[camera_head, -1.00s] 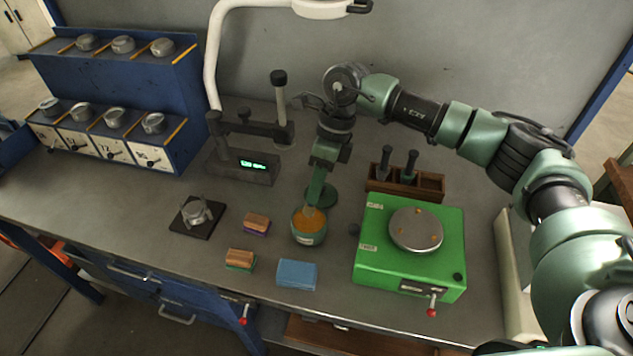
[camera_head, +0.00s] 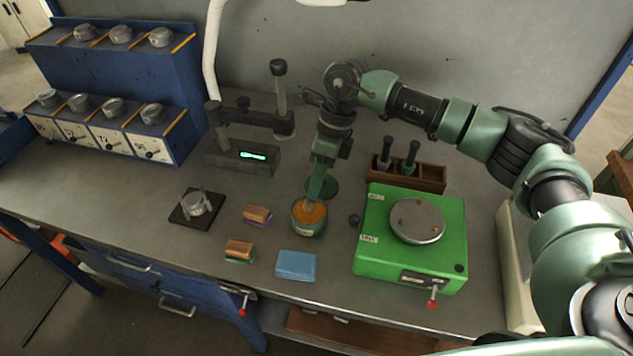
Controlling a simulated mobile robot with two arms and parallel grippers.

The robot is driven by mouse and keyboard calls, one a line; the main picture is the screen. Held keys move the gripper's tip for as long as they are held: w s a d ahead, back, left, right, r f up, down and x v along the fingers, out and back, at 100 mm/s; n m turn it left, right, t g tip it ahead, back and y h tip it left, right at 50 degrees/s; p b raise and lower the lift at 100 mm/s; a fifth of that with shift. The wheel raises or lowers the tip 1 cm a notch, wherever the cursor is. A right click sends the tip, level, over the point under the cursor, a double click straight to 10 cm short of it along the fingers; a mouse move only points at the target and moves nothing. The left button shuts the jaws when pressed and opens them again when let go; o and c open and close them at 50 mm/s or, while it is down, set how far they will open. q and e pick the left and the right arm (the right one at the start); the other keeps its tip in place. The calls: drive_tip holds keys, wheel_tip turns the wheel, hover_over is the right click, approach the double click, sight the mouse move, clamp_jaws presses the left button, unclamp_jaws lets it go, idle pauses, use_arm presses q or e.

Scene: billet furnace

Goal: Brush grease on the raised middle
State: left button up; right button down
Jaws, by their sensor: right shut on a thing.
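The gripper hides most of the brush. A small grey metal part (camera_head: 196,204) with a raised middle sits on a dark square plate (camera_head: 180,217) to the left. A grey round plate (camera_head: 417,221) with a few orange-brown spots lies on a green machine (camera_head: 372,255) to the right. My left gripper is not in view.
Two wood-backed blocks (camera_head: 257,214) (camera_head: 240,249) and a blue block (camera_head: 296,265) lie near the pot. A wooden holder (camera_head: 432,178) stands behind the green machine. The bench front left is clear.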

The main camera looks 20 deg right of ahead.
drive_tip(key=shift+f+b, duration=0.45)
drive_tip(key=shift+f, duration=0.15)
idle(0.3)
drive_tip(key=shift+s, duration=0.1)
idle(1.4)
drive_tip(key=shift+r+p, duration=1.55)
drive_tip(key=shift+r, duration=2)
drive_tip(key=shift+s+a+n+g, duration=0.3)
drive_tip(key=shift+s+a+n, duration=0.1)
drive_tip(key=shift+n, duration=0.6)
drive_tip(key=s+d+n+h+b, duration=0.1)
drive_tip(key=s+n+h, duration=0.2)
drive_tip(key=s+n, duration=0.4)
drive_tip(key=s+d+f+n+h+b, duration=0.1)
drive_tip(key=s+n+h, duration=0.3)
drive_tip(key=n, duration=1.2)
drive_tip(key=s, duration=0.3)
drive_tip(key=shift+d+f, duration=0.3)
drive_tip(key=shift+d, duration=0.1)
